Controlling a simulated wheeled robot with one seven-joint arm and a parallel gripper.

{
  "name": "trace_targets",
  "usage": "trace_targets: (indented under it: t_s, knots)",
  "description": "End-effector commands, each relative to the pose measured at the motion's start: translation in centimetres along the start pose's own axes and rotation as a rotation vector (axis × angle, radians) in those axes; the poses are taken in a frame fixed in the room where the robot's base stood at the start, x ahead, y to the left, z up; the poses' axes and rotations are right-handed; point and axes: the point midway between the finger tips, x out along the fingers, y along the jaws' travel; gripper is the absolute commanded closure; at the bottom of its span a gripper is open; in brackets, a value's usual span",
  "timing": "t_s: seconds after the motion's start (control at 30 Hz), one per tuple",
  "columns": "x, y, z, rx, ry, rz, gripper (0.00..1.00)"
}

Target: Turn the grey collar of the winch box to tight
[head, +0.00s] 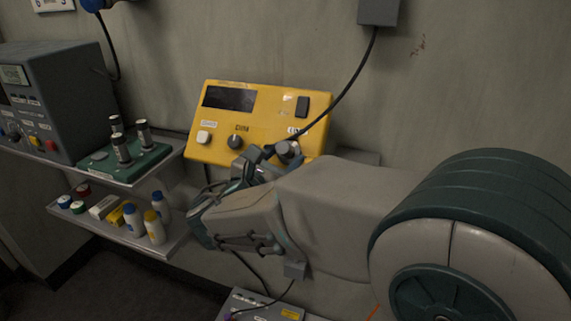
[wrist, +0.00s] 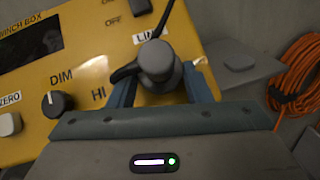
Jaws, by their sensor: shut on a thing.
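The yellow winch box (head: 262,112) is mounted at the wall in the head view and fills the left of the wrist view (wrist: 95,75). Its grey collar (head: 288,150) sits at the box's lower right, where a black cable enters it. In the wrist view the collar (wrist: 158,72) is between the two fingers of my gripper (wrist: 160,88), under the word LINE, part of which is hidden. My gripper is shut on the collar. I cannot read any mark for tight or loose on it.
The box also has a dark DIM knob (wrist: 55,103), a white ZERO button (wrist: 9,123) and a black switch (head: 302,106). A shelf with bottles (head: 153,225) and a green stand (head: 122,162) are to the left. An orange coil (wrist: 297,80) hangs at right.

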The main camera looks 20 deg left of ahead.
Motion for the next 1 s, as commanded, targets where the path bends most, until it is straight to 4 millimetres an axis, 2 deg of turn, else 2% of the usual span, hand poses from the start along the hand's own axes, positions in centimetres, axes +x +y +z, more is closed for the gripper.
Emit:
trace_targets:
  t_s: [1.0]
  knots:
    - [0.4, 1.4, 0.7, 0.683, 0.002, -0.629, 0.78]
